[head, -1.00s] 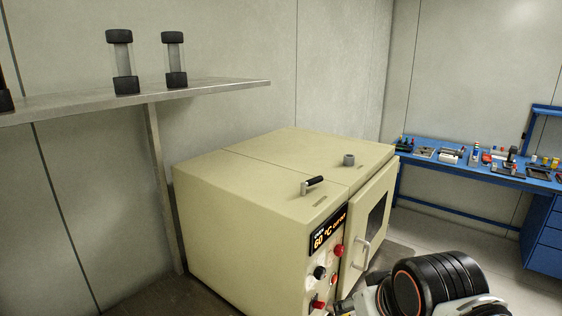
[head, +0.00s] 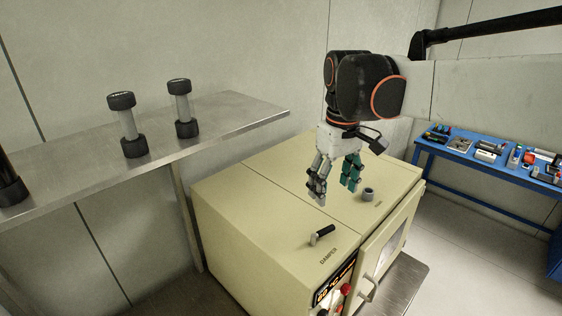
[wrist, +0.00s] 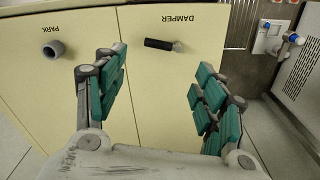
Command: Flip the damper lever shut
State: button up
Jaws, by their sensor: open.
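The damper lever (head: 323,234) is a short bar with a black grip and a metal pivot, on top of the cream oven (head: 240,215) beside the printed word DAMPER. It also shows in the wrist view (wrist: 160,44), lying flat, with its black grip to the left of the pivot. My gripper (head: 334,194) points down above the oven top, behind the lever in the head view, open and empty. In the wrist view its teal-padded fingers (wrist: 160,92) are spread wide, and the lever shows between and beyond them. It is not touching the lever.
A grey round socket (head: 368,194) stands on the oven top, labelled PARK (wrist: 53,28) in the wrist view. A metal shelf (head: 225,120) with black-capped cylinders (head: 128,124) is at left. A blue bench (head: 480,172) with tools is at right.

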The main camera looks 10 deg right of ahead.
aim_at(326, 228)
jog(key=f, duration=0.8)
jog(key=w+f, duration=0.1)
jog(key=f, duration=0.3)
jog(key=shift+f, duration=0.4)
jog(key=c, duration=1.1)
